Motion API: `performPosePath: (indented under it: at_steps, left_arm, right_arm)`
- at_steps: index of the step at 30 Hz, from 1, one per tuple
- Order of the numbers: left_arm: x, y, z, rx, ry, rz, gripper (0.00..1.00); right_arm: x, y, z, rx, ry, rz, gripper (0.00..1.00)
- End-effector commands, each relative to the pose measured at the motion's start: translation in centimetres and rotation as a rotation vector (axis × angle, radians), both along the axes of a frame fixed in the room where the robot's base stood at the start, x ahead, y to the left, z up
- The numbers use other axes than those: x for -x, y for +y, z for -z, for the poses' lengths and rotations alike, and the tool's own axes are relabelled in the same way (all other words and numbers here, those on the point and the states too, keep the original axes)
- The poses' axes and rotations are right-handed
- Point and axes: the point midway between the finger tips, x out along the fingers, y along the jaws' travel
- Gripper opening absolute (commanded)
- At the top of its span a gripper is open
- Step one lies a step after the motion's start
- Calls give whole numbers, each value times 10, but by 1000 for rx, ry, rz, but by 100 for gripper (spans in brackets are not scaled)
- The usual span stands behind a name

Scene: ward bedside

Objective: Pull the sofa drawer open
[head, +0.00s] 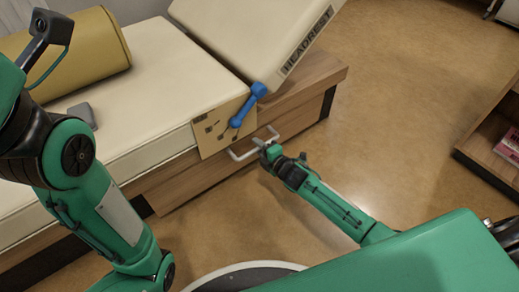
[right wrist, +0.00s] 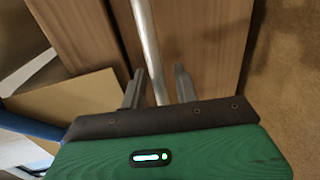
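The sofa (head: 150,75) has a cream top and a wooden base. The wooden drawer front (head: 190,178) is in its side and looks about flush with the base. The drawer's pale bar handle (head: 240,155) also shows in the right wrist view (right wrist: 147,40). My right gripper (head: 263,145) is at the right part of the handle. In the right wrist view its two fingers (right wrist: 158,86) are apart, with the bar running between them and a gap visible beside it. My left arm is at the left; its fingers are not in view.
A blue object (head: 247,105) lies over a tan panel (head: 215,128) hanging at the sofa's side, above the handle. A yellow bolster (head: 75,52) and a grey block (head: 82,115) are on top. A shelf unit (head: 490,150) stands at the right. The floor between is clear.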

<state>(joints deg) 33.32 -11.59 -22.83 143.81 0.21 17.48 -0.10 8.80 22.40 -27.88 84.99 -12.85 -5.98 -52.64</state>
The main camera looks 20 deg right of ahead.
Motion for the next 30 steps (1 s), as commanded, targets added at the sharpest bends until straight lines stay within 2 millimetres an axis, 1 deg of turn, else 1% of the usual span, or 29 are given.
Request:
performPosePath:
  at_steps: [6, 7, 11, 12, 19, 23, 26, 29, 30]
  left_arm:
    - [0, 0, 0, 0, -1, 1, 36]
    - [0, 0, 0, 0, -1, 1, 36]
    - [0, 0, 0, 0, -1, 1, 36]
    - [0, 0, 0, 0, -1, 1, 36]
    - [0, 0, -1, -1, -1, 1, 36]
    - [0, 0, -6, -3, -2, 1, 36]
    - [0, 0, -13, -5, -3, 2, 36]
    - [-1, 0, -23, -11, -3, 0, 36]
    - [-2, 0, -27, -13, -3, -2, 36]
  right_arm:
    - [0, 0, 0, 0, 0, 0, 31]
    - [0, 0, 0, 0, 0, 0, 29]
    - [0, 0, 0, -1, 0, 0, 3]
    - [0, 0, 0, -1, 0, 0, 0]
    - [1, 0, 0, -1, 0, 0, 0]
    - [7, -3, -1, -1, 3, 0, 0]
    - [19, -6, -3, -1, 4, -1, 0]
    - [36, -13, -4, -2, 6, 1, 0]
    - [45, -15, -4, -2, 7, 0, 0]
